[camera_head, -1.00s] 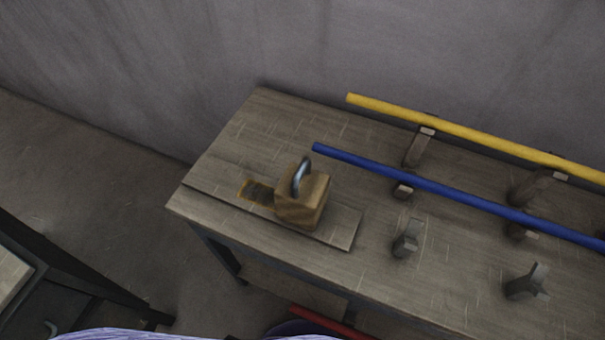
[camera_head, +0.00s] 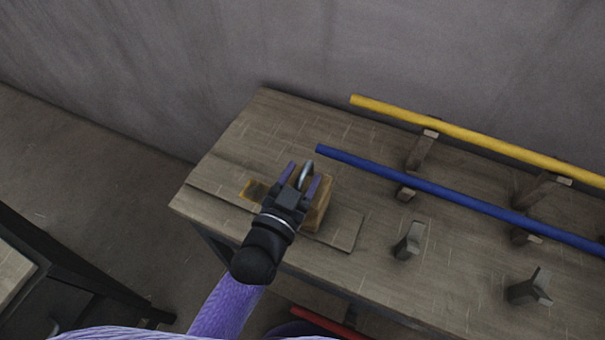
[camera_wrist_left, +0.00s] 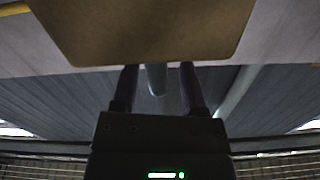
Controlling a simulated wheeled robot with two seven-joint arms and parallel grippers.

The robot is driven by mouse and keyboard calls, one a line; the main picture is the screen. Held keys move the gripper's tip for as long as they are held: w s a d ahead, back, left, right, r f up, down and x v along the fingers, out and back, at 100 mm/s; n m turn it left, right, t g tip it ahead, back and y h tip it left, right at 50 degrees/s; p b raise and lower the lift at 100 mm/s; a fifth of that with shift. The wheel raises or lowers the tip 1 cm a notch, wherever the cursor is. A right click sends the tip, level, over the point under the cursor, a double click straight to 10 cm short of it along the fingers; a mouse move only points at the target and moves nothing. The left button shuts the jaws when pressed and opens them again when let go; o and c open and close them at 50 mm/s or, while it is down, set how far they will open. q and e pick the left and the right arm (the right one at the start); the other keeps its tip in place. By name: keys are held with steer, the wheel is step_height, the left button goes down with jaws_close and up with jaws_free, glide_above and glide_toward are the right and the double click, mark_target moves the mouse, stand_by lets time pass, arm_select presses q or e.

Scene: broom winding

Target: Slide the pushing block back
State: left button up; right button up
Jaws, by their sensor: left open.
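The pushing block (camera_head: 320,205) is a tan wooden cube with a grey metal loop handle (camera_head: 306,174) on top. It sits on a thin board (camera_head: 347,229) at the left end of the workbench. My left gripper (camera_head: 300,181) is open over the block, its two purple fingers on either side of the handle. Most of the block's near left side is hidden behind the gripper. In the left wrist view the tan block (camera_wrist_left: 140,30) fills the top, and the handle (camera_wrist_left: 156,78) shows between the gripper fingers (camera_wrist_left: 158,80). My right gripper is not in view.
A blue rod (camera_head: 430,187) and a yellow rod (camera_head: 470,133) rest on wooden supports to the right. A grey wall rises behind. The bench's left end beyond the board is clear.

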arm_select(q)
steer(key=shift+w+d, duration=0.15)
steer(key=shift+w, duration=0.25)
jaws_close()
stand_by(1.2)
